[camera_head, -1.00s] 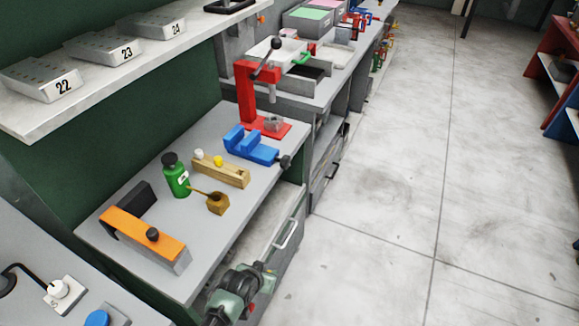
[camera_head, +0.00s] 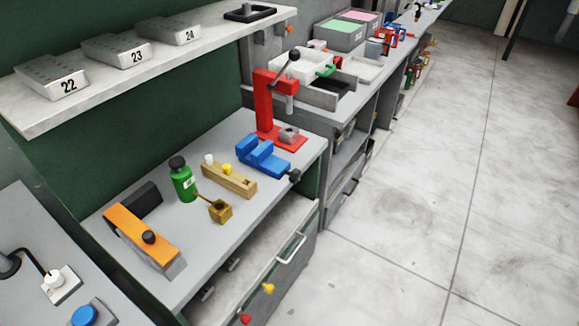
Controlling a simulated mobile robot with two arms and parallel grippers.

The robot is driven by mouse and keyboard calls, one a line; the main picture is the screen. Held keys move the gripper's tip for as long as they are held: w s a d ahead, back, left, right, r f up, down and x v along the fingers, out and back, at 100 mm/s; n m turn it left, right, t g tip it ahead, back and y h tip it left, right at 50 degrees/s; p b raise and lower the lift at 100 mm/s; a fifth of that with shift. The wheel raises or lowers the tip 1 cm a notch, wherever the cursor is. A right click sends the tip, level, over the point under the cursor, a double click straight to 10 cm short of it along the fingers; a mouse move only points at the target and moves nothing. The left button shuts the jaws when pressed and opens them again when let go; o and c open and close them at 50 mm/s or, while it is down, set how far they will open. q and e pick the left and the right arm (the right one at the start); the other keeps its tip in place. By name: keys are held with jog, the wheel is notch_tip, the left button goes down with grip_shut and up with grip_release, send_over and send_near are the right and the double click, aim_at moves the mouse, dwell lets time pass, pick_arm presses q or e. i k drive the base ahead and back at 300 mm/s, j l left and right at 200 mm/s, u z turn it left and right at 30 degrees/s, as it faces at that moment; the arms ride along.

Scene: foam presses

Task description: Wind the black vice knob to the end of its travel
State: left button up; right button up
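A blue vice (camera_head: 262,157) sits on the grey bench, at its right front edge. Its black knob (camera_head: 295,176) sticks out at the vice's right end, toward the aisle. How far the knob is wound cannot be told from here. Neither of my grippers is in view, and nothing touches the vice or knob.
A red press (camera_head: 268,105) stands just behind the vice. The floor (camera_head: 400,220) to the right is clear.

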aim_at(295, 175)
jog(key=i+l+u, duration=0.15)
jog(key=l+u, duration=0.25)
jog(key=l, duration=0.25)
jog(key=i+l+u, duration=0.1)
jog(key=l+u, duration=0.3)
jog(key=l, duration=0.3)
